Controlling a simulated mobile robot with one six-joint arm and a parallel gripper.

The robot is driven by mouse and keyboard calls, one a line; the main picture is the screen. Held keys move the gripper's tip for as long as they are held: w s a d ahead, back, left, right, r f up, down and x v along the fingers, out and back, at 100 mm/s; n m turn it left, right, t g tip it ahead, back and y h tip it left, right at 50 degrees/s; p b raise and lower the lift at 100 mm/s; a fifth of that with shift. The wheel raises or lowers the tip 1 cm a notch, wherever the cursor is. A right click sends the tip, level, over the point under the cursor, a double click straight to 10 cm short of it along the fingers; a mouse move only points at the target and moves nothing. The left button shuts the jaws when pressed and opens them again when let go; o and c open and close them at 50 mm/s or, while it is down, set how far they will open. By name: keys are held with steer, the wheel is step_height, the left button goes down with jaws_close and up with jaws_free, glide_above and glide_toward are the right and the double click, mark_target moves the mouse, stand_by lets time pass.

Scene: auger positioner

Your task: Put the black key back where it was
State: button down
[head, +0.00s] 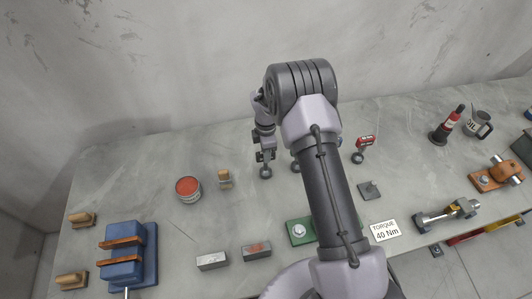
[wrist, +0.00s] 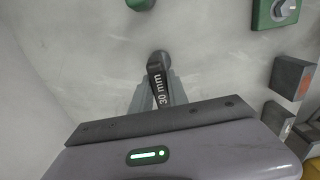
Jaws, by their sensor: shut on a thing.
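The black key, marked "30 mm", shows in the wrist view (wrist: 158,78) with its dark round end pointing away from me. My gripper (wrist: 155,104) is shut on its handle. In the head view my gripper (head: 264,152) points down over the back of the bench, and the key's round end (head: 266,173) shows just below it. I cannot tell whether that end touches the bench top. A red-handled key (head: 365,143) stands farther right. Another key's dark round end (head: 296,168) shows between them, mostly hidden by my arm.
Two grey blocks (head: 213,261) and a green plate with a nut (head: 299,232) lie nearer the front. A blue fixture (head: 145,270) is at front left. The bench behind the can is clear.

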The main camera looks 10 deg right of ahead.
steer(key=shift+w, duration=0.15)
steer(key=shift+f, duration=0.1)
steer(key=shift+f, duration=0.1)
steer(key=c, duration=1.3)
jaws_free()
